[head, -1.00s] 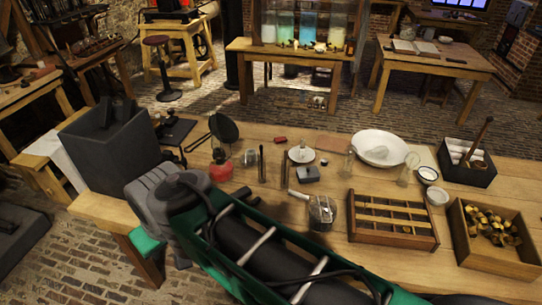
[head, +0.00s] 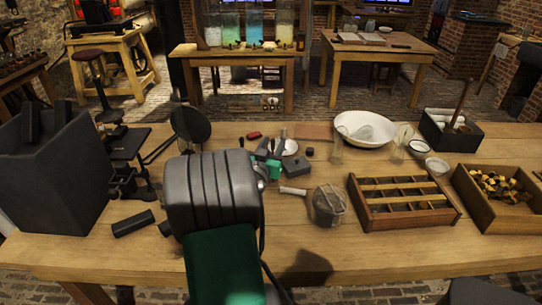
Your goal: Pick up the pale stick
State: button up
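A short pale stick (head: 293,190) lies on the wooden table beside the round wire-and-glass vessel (head: 328,204), its right end close to or touching it; I cannot tell whether it is a loose stick or a handle. Several white rolls (head: 438,115) also lie in the dark box at the right. My gripper (head: 270,148) is beyond my grey wrist, low over the table behind the pale stick and left of a small grey block (head: 297,167). Its dark fingers are small and partly hidden, so whether they are open or hold anything is unclear.
A divided wooden tray (head: 405,228) and a crate of brassy pieces (head: 480,217) stand at right. A white basin (head: 364,130) and clear glasses stand behind. A large dark bin (head: 50,170) and a round black pan (head: 190,123) are left. The table's front strip is mostly clear.

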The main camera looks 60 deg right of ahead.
jog(key=d, duration=0.2)
jog(key=w+d+p, duration=0.1)
jog(key=d, duration=0.1)
jog(key=shift+r, duration=0.1)
jog(key=shift+c, duration=0.3)
grip_shut()
